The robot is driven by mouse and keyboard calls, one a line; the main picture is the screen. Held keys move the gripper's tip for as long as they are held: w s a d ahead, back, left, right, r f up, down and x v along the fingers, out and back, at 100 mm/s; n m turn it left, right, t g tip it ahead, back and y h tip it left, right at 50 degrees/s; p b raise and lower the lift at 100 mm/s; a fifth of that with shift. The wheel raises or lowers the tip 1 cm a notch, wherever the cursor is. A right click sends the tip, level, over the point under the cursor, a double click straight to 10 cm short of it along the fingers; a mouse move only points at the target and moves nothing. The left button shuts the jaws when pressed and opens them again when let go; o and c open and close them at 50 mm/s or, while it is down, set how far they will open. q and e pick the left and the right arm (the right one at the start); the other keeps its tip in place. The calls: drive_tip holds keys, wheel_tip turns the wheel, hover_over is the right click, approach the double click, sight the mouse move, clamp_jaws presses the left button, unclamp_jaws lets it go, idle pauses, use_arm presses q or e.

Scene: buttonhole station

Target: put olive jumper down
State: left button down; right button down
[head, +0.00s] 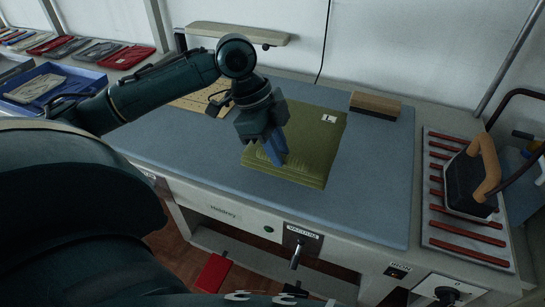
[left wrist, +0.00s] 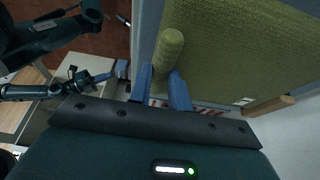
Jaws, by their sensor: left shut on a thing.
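The olive jumper (head: 310,143) is a folded, flat green stack with a white "L" label, over the blue-grey mat (head: 375,190). My left gripper (head: 276,150) is at its near left part, with blue fingers pointing down. In the left wrist view the blue fingers (left wrist: 165,88) are shut on a rolled olive fold of the jumper (left wrist: 240,45). I cannot tell whether the jumper rests fully on the mat. What looks like my right gripper (left wrist: 110,74) shows small at the left of the left wrist view, away from the jumper; its opening is unclear.
A wooden block (head: 375,104) stands behind the jumper. An iron (head: 472,178) sits on a red-barred rest (head: 465,244) at the right. A blue tray (head: 55,88) and several folded garments are at the far left. The mat is clear right of the jumper.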

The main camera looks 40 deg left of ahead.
use_arm(q)
drive_tip(key=shift+f, duration=2.15)
drive_tip(key=c, duration=1.3)
unclamp_jaws()
drive_tip(key=shift+f, duration=0.1)
drive_tip(key=v, duration=1.2)
drive_tip(key=shift+s, duration=0.1)
